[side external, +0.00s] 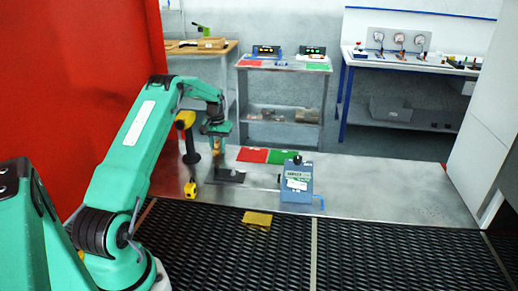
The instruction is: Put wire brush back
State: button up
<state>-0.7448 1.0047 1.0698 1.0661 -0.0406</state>
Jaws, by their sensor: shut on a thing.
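My gripper (217,134) is at the end of the green arm, over the left part of the grey metal table. It is shut on a small brown, wooden-looking thing (218,148), which appears to be the wire brush. The fingers and the bristles are too small to make out. The brush is above or at the far edge of a dark flat plate (232,177) on the table. I cannot tell whether it touches anything below.
A black post with a yellow head (186,119) stands close left of my gripper. Red (252,155) and green (285,157) mats lie behind; a blue-grey box (297,187) stands right. Small yellow things lie on the table (190,188) and mesh belt (257,219). The table's right is clear.

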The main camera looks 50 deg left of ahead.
aim_at(217, 142)
jog(key=shift+f, duration=0.15)
jog(key=o, duration=0.9)
jog(key=shift+o, duration=0.2)
notch_tip(217, 142, up, 12)
jog(key=shift+r, duration=0.15)
jog(key=shift+d+r, duration=0.1)
dwell(0.6)
